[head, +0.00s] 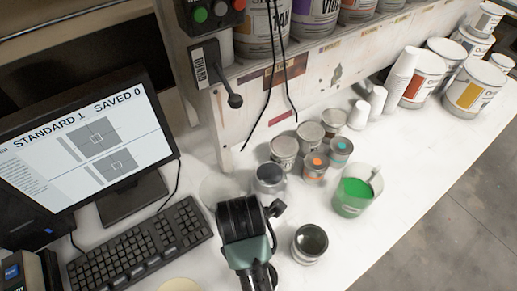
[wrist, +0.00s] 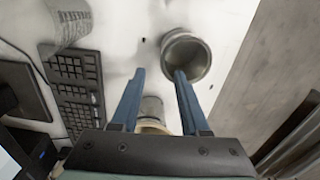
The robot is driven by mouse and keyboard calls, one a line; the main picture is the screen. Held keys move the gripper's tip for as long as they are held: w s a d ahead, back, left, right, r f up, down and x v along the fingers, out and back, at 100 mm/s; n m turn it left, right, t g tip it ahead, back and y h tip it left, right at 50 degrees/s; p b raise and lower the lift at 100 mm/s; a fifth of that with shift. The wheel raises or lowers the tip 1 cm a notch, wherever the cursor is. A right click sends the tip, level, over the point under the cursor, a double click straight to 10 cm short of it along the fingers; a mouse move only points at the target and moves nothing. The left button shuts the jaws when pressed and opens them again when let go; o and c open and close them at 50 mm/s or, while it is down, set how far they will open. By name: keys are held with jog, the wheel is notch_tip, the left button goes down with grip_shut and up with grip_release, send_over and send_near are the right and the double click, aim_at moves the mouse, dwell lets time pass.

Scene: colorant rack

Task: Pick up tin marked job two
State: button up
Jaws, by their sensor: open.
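No marking that reads job two can be made out on any tin. An open grey tin with a dark inside (head: 310,243) stands on the white bench; what looks like the same tin (wrist: 187,58) is just beyond my right fingertip in the wrist view. My gripper (wrist: 160,74) is open, its two blue fingers pointing over the bench. A small grey cylinder with a tan edge (wrist: 152,110) shows between the fingers, apart from them. In the head view my black and green wrist hides the fingertips. Another grey tin (head: 269,178) stands behind it.
Several small tins (head: 284,150), some with orange or teal lids, and a green-filled tub (head: 353,196) stand behind. The keyboard (head: 140,245) and monitor (head: 85,145) are at left. Large cans (head: 424,76) line the back right. The bench's front right is clear.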

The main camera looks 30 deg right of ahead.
jog(key=f, duration=0.4)
jog(key=f+b, duration=0.1)
jog(key=f, duration=0.1)
jog(key=shift+s+f, duration=0.3)
jog(key=shift+w+d+f+p, duration=0.1)
jog(key=shift+f+p, duration=0.3)
jog(key=shift+f, duration=1.2)
jog(key=shift+w+f+p, duration=0.1)
jog(key=shift+f+p, duration=0.25)
jog(key=shift+f, duration=1.2)
grip_shut()
